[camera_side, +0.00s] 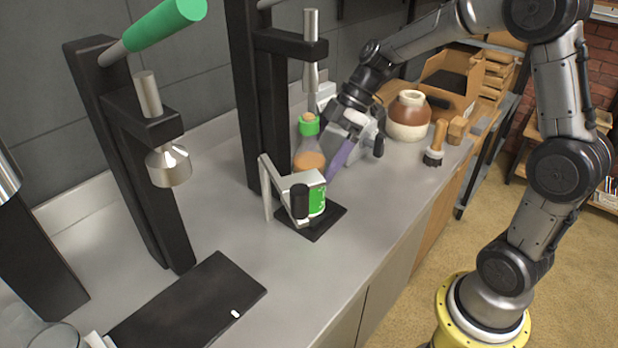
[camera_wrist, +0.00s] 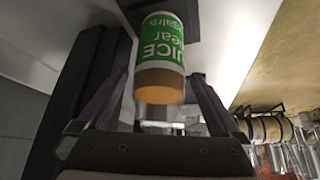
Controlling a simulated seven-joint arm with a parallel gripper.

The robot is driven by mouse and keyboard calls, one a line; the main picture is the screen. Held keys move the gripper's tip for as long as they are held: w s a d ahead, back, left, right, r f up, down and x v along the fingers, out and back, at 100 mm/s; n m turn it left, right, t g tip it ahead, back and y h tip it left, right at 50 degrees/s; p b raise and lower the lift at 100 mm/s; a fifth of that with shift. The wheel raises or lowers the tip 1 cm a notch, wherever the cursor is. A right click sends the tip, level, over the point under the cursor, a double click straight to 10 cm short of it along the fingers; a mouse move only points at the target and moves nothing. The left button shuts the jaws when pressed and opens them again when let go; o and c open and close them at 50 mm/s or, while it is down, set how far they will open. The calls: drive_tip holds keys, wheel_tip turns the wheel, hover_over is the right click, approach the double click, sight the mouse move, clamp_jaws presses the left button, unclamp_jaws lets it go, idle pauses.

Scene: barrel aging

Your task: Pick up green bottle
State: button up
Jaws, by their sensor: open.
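The green bottle (camera_side: 309,160) stands upright on a small black base plate (camera_side: 333,217) in the side view. It has a green cap, clear upper glass, an orange-brown band and a green label. A white bracket with a black knob (camera_side: 299,201) hides part of its lower side. In the wrist view the bottle (camera_wrist: 160,80) appears upside down, its label lettering white. My gripper (camera_side: 326,172) is open beside the bottle in the side view. In the wrist view my gripper (camera_wrist: 160,88) has a finger on each side of the bottle; contact cannot be told.
A dark press column (camera_side: 240,100) rises close to the bottle, with a metal rod (camera_side: 310,65) above the cap. A brown and cream jug (camera_side: 408,116) and a brush (camera_side: 435,145) stand at the right. Another press and a dark mat (camera_side: 190,305) lie at the left.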

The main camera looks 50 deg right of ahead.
drive_tip(key=shift+x, duration=1.05)
clamp_jaws()
drive_tip(key=shift+w+r, duration=0.1)
drive_tip(key=shift+r, duration=0.05)
